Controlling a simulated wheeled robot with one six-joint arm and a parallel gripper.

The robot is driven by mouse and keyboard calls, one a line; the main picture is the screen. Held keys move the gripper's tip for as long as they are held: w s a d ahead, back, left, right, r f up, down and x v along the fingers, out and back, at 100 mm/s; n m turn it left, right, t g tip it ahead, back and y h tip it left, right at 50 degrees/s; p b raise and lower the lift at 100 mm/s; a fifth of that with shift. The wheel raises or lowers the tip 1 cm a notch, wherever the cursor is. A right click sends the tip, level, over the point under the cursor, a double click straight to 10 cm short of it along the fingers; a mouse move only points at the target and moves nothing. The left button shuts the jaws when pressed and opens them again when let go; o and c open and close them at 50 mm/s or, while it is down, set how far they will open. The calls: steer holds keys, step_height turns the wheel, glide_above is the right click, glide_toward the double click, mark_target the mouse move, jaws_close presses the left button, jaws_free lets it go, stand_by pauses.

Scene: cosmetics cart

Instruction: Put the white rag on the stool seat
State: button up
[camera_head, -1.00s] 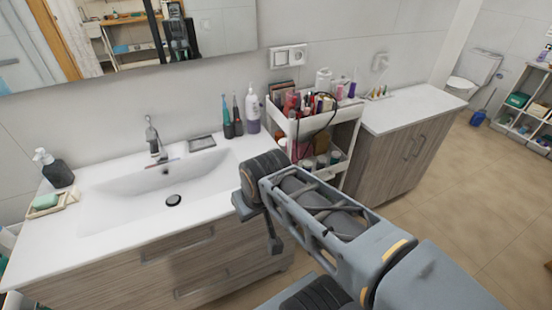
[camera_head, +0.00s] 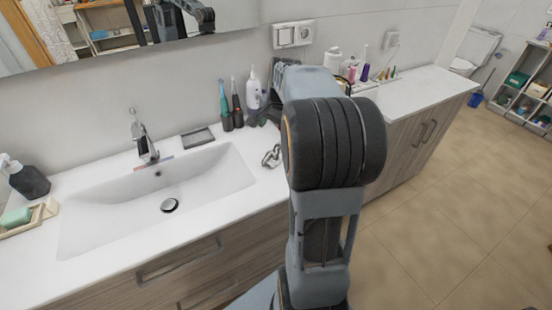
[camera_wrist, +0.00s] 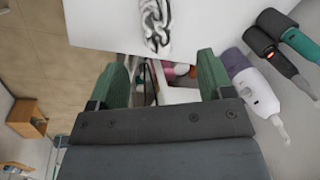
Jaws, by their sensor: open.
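A small crumpled white rag with dark shading (camera_head: 272,157) lies on the counter right of the sink, near the counter's right end. It also shows in the wrist view (camera_wrist: 157,24), at the top centre on the white surface. My gripper (camera_wrist: 163,72) is open and empty, its two green fingers apart and pointing toward the rag, which lies beyond the tips. In the head view my arm hides most of the gripper. A brown wooden piece (camera_wrist: 27,118) at the left of the wrist view may be the stool; I cannot tell.
The sink (camera_head: 160,197) fills the counter left of my arm. My arm largely hides the cosmetics cart. Open tiled floor (camera_head: 450,220) lies to the right.

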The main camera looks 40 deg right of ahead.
steer(key=d+f+m, duration=0.2)
steer(key=d, duration=0.1)
glide_above(277, 151)
steer(key=s, duration=0.1)
step_height(277, 151, down, 7)
steer(key=shift+s+d+r, duration=0.1)
steer(key=shift+d+r, duration=0.05)
steer(key=shift+w+a+f+p, duration=0.1)
steer(key=shift+w+f+p, duration=0.1)
steer(key=shift+f, duration=0.9)
steer(key=shift+w+a+f+p, duration=0.1)
steer(key=shift+w+f, duration=0.1)
steer(key=shift+f, duration=0.85)
steer(key=shift+w+a+f+p, duration=0.1)
steer(key=shift+w+f, duration=0.1)
steer(key=shift+f, duration=0.9)
steer(key=shift+d, duration=0.1)
steer(key=c, duration=0.8)
steer(key=shift+o, duration=0.2)
steer(key=shift+r, duration=0.15)
